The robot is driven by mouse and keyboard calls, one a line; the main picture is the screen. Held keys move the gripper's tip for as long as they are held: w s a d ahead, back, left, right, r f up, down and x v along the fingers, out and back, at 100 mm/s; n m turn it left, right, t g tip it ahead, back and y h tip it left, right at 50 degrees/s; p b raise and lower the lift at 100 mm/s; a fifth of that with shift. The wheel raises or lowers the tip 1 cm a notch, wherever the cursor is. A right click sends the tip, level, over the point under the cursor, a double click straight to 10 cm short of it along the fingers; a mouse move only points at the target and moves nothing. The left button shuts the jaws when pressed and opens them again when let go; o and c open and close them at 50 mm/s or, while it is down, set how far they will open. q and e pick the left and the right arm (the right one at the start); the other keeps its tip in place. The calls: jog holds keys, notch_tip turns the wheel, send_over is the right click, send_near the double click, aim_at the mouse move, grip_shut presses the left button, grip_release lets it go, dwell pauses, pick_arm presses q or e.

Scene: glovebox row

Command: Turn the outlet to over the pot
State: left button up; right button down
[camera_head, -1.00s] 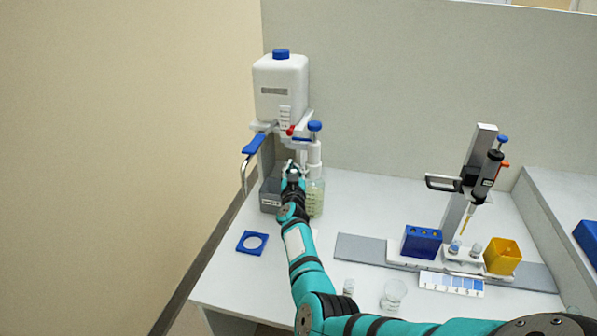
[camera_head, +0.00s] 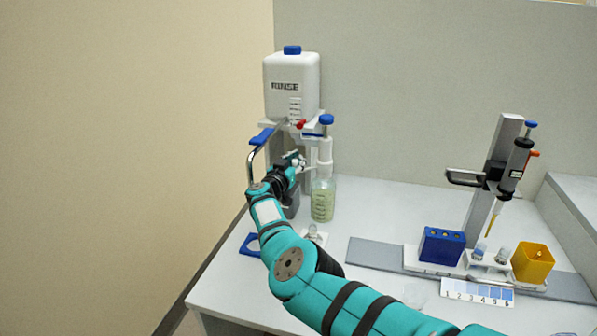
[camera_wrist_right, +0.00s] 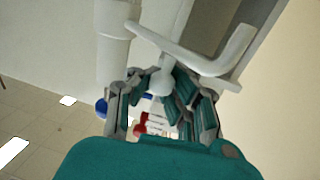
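A bottle of pale green liquid (camera_head: 322,200) stands at the back left of the bench, topped by a white dispenser (camera_head: 325,150) with a blue cap. Its white outlet tube (camera_wrist_right: 185,48) shows in the right wrist view, running sideways from the white column to a bent end. My right gripper (camera_head: 297,162) is beside the dispenser. In the right wrist view its fingers (camera_wrist_right: 160,85) close around a round white knob on the outlet. A small clear vessel (camera_head: 313,231), possibly the pot, stands in front of the bottle, partly behind my arm. My left gripper is out of view.
A white RINSE tank (camera_head: 292,88) on a stand rises behind my gripper, with a blue lever (camera_head: 262,137) and metal spout. A blue frame (camera_head: 250,244) lies at left. A pipette stand, blue rack (camera_head: 441,246) and yellow box (camera_head: 533,262) are at right.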

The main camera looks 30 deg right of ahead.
jog(key=shift+w+a+f, duration=0.15)
jog(key=shift+w+a, duration=0.1)
jog(key=shift+a, duration=0.2)
jog(key=c, duration=1.2)
grip_release()
jog(key=shift+w+a, duration=0.1)
jog(key=shift+a, duration=0.15)
jog(key=shift+d, duration=0.2)
jog(key=shift+d, duration=0.1)
